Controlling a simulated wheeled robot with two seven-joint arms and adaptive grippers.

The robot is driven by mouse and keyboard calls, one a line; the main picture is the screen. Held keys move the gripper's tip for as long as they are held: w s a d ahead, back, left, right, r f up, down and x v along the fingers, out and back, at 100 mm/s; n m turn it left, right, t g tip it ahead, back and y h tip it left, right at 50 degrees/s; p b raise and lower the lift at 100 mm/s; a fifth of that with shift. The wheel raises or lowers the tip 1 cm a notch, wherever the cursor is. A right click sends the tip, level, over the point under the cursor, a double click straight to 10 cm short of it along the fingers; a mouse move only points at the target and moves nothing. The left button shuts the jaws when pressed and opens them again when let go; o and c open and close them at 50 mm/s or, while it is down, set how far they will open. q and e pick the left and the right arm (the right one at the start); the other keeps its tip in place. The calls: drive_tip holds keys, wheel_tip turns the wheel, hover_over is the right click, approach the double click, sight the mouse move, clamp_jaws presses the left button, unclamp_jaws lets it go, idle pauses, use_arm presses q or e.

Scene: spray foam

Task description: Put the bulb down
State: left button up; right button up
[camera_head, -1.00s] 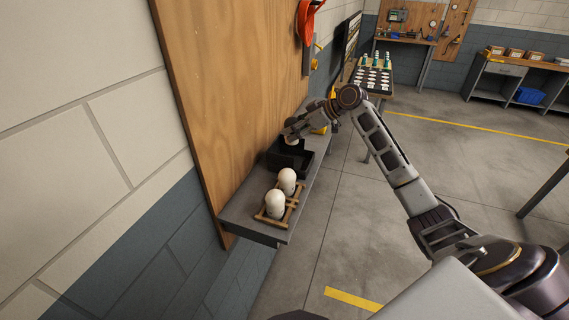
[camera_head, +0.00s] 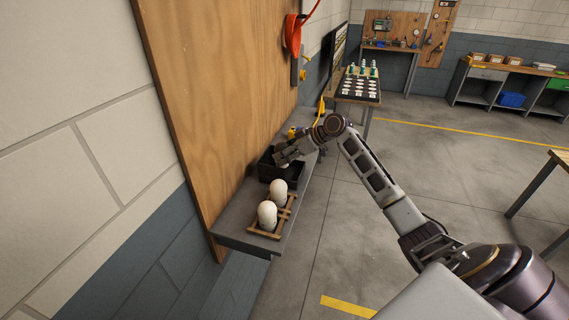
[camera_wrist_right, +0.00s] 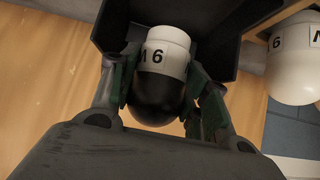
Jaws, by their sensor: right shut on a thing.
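The bulb (camera_wrist_right: 166,50) is white with black lettering ending in "M 6" and has a dark rounded end. My right gripper (camera_wrist_right: 160,95) is shut on it, with one finger on each side. In the head view my right gripper (camera_head: 283,158) is at the black open box (camera_head: 266,170) on the wall shelf, and the bulb is mostly hidden by it. In the wrist view the bulb's white end lies within the outline of the black box (camera_wrist_right: 215,30). I cannot tell whether it touches the box's floor. My left gripper is not in view.
Two white bulbs (camera_head: 267,214) stand in a wooden rack (camera_head: 284,214) at the near end of the grey shelf (camera_head: 232,226). A wooden panel (camera_head: 205,90) rises behind the shelf. A yellow object (camera_head: 292,133) is just beyond the box. Open floor lies to the right.

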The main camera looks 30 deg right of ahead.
drive_tip(key=shift+f, duration=0.35)
drive_tip(key=shift+f+p, duration=0.35)
drive_tip(key=shift+f, duration=1.5)
drive_tip(key=shift+f, duration=0.15)
drive_tip(key=o, duration=1.2)
